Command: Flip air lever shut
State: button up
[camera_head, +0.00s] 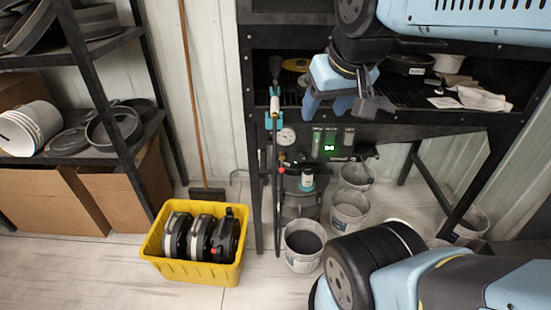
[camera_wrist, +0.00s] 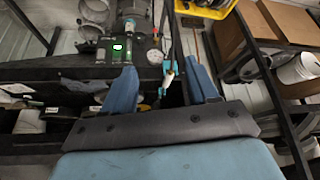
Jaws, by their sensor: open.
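What looks like the air lever (camera_head: 275,104) has a white handle and stands roughly upright on teal fittings (camera_head: 273,121) at the top of a thin pipe, at the left of the dark bench. In the wrist view the white handle (camera_wrist: 168,76) shows beyond and between my two blue fingers, with teal parts close by. My gripper (camera_head: 328,107) is open and empty, over the bench to the right of the lever in the head view. Its fingers (camera_wrist: 160,85) are spread wide in the wrist view. I cannot tell whether either finger touches the lever.
A round gauge (camera_head: 286,136) and a panel with a green display (camera_head: 330,146) sit just below the bench edge. Grey buckets (camera_head: 303,246) stand underneath. A yellow crate (camera_head: 190,268) of discs is on the floor at left, near a loaded shelf (camera_head: 110,150).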

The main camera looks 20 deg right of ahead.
jog(key=shift+w+f, duration=0.15)
jog(key=shift+w, duration=0.05)
jog(key=shift+c, duration=1.4)
jog(key=w+f+g+y, duration=0.1)
jog(key=w+f, duration=0.1)
jog(key=w+f+g+y, duration=0.1)
jog(key=w+f, duration=0.1)
jog(key=f, duration=0.1)
jog(key=w+a+f+g+y, duration=0.1)
jog(key=w+f, duration=0.1)
jog(key=w, duration=0.1)
jog(key=shift+w+f+g, duration=0.1)
jog(key=shift+f+g, duration=0.05)
jog(key=shift+g, duration=0.15)
grip_shut()
jog(key=w+d+f+m+t+y, duration=0.2)
jog(key=w+d+f+y, duration=0.25)
jog(key=w+f, duration=0.4)
jog(key=w+d+f+m+t+y, duration=0.1)
jog(key=w+d+f+y, duration=0.4)
jog(key=f, duration=0.7)
jog(key=w+d+f+m+t+h, duration=0.1)
jog(key=d+f+m+t, duration=0.1)
jog(key=f, duration=0.5)
jog(key=w+d+f+m+t+h, duration=0.1)
jog(key=d+f+m+t+h, duration=0.1)
jog(key=d+f, duration=0.4)
jog(key=shift+w+f+m+t, duration=0.3)
jog(key=shift+f+t, duration=0.1)
jog(key=shift+t, duration=0.5)
